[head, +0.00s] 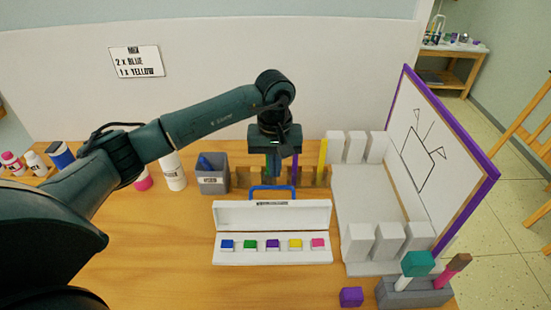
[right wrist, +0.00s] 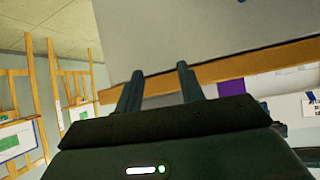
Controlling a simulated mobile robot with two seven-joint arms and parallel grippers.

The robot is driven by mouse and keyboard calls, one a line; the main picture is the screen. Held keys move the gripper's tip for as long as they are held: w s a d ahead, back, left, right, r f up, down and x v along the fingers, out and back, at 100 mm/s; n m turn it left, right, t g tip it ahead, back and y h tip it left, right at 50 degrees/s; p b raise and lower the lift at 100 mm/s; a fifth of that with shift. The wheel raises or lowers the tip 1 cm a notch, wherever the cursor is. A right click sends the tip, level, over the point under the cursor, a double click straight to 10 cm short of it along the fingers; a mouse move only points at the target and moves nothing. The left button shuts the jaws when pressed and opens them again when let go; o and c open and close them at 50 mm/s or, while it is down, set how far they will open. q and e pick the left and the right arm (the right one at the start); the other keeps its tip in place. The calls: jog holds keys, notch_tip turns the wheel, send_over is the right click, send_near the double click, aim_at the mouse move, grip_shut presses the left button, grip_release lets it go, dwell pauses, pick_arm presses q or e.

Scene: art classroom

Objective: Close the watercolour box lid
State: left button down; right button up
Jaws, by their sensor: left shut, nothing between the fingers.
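The watercolour box (head: 272,257) stands open on the table in the head view, with blue, green, purple, yellow and pink paint pans in a row. Its white lid (head: 235,215) stands raised along the back edge. A blue loop (head: 272,188) shows just above the lid's top edge. My left gripper (head: 272,172) is shut and empty, pointing down behind and above the lid, apart from it. It partly hides the wooden rack behind. My right gripper (right wrist: 158,85) shows only in the right wrist view, with its two fingers apart and nothing between them.
A wooden rack (head: 245,178) with upright coloured sticks stands behind the box, a grey cup (head: 212,182) to its left. A white stand with a purple-framed board (head: 440,165) rises at the right. A purple cube (head: 351,297) and a grey brush holder (head: 415,293) are front right. Table left of the box is clear.

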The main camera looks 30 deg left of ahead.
pick_arm(q)
notch_tip(320, 180, down, 3)
jog(key=shift+f+b, duration=0.1)
jog(key=shift+b, duration=0.35)
pick_arm(e)
jog(key=shift+w+a+r+t, duration=0.3)
jog(key=shift+w+a+r, duration=0.05)
jog(key=shift+w, duration=0.15)
jog(key=shift+f, duration=0.15)
